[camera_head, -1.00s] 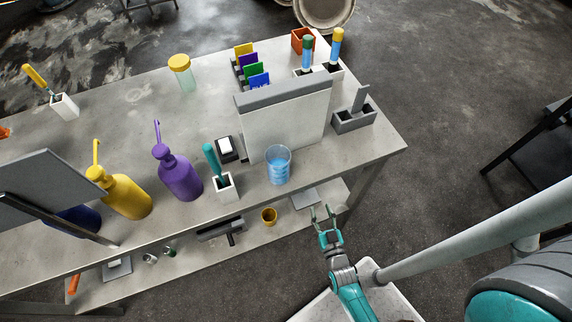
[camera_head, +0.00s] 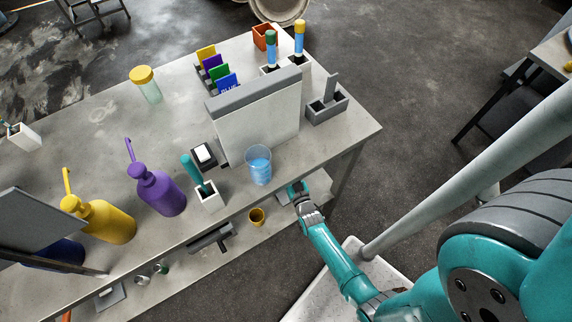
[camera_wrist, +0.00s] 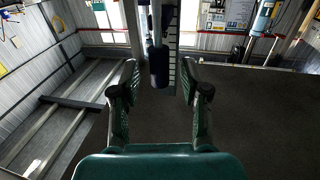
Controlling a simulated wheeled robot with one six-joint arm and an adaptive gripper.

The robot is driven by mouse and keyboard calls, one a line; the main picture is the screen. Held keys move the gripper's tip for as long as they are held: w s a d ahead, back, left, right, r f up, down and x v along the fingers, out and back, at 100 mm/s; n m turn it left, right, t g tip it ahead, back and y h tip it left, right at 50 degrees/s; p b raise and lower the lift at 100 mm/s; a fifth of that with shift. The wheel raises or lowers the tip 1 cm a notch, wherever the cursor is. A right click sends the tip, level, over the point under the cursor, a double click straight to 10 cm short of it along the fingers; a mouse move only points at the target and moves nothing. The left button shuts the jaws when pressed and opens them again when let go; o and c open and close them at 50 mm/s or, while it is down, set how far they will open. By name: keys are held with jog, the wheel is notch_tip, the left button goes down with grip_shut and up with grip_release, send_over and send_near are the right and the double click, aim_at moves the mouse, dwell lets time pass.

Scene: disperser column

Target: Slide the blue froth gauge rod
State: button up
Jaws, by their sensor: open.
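In the wrist view, a dark blue cylindrical grip (camera_wrist: 159,66), likely on the gauge rod, shows on a dark upright rod. A narrow marked scale (camera_wrist: 173,95) stands just right of it. My gripper (camera_wrist: 160,78) is open, with one finger on each side of the blue grip in the picture; neither finger visibly touches it. How far ahead the grip is, I cannot tell. In the head view my gripper (camera_head: 296,188) is at the front edge of the bench, and its fingertips are hard to make out. The rod cannot be made out in the head view.
The bench (camera_head: 330,140) carries a clear beaker (camera_head: 258,166), a white panel (camera_head: 265,120), a purple pump bottle (camera_head: 160,192) and a yellow one (camera_head: 105,220). Open floor lies to the right.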

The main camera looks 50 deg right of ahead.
jog(key=shift+x, duration=0.85)
jog(key=shift+c, duration=0.2)
grip_shut()
notch_tip(320, 180, up, 11)
jog(key=shift+r, duration=0.1)
jog(key=shift+o, duration=0.2)
grip_release()
jog(key=shift+s, duration=0.1)
